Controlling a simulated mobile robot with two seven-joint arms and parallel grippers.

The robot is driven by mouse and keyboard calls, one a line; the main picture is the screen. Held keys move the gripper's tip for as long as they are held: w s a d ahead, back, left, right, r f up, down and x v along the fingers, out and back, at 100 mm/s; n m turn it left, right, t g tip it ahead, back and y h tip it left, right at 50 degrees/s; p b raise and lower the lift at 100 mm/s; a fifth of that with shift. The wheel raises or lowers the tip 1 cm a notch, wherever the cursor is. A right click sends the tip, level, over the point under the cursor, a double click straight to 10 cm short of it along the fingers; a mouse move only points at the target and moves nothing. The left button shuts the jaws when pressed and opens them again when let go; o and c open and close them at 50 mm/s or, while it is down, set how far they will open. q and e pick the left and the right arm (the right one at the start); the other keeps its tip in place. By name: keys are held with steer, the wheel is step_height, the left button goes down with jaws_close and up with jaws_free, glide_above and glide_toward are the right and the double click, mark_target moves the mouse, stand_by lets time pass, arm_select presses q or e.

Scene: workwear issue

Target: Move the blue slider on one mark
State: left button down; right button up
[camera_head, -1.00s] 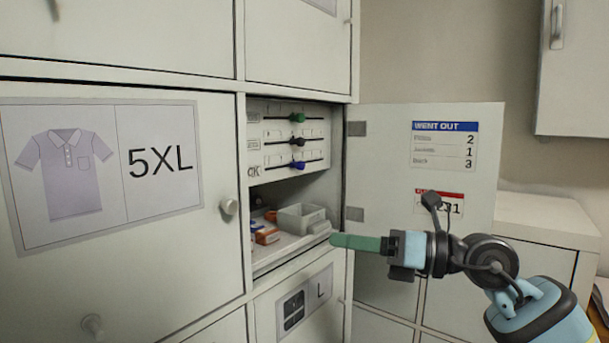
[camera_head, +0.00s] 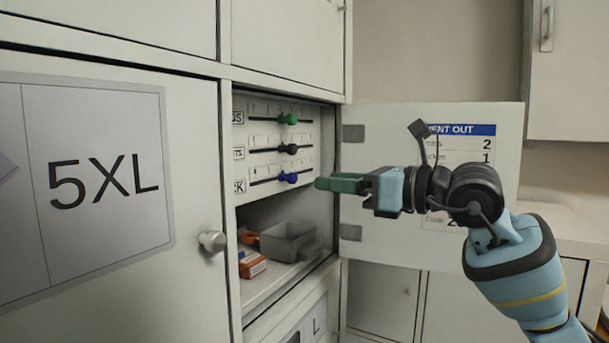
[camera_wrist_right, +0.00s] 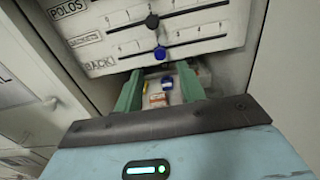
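The blue slider knob (camera_head: 290,178) is on the lowest track of a white slider panel (camera_head: 262,197) inside the open locker compartment. It also shows in the right wrist view (camera_wrist_right: 160,53), ahead of and between my fingers. The black knob (camera_head: 290,149) and green knob (camera_head: 289,118) are on the tracks above. My right gripper (camera_head: 322,184) is a little to the right of the blue knob at about its height. In the right wrist view its green fingers (camera_wrist_right: 160,80) stand apart with nothing gripped. My left gripper is not in view.
The open door (camera_head: 380,125) carries a "WENT OUT" sheet (camera_head: 470,145), partly hidden by my right arm. Below the panel are a grey bin (camera_head: 287,243) and an orange box (camera_head: 252,265). A closed 5XL door (camera_head: 190,130) with a knob stands left.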

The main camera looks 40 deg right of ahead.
mark_target(295, 177)
steer(key=x, duration=0.2)
steer(key=p+x, duration=0.1)
steer(key=x, duration=0.2)
steer(key=shift+r, duration=0.2)
steer(key=shift+p+x, duration=0.4)
steer(key=shift+x, duration=0.35)
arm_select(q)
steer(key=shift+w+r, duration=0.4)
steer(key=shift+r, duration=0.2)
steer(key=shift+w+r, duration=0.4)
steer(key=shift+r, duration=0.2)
arm_select(e)
steer(key=shift+f, duration=0.15)
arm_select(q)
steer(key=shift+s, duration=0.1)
arm_select(e)
steer(key=shift+c, duration=0.2)
jaws_close()
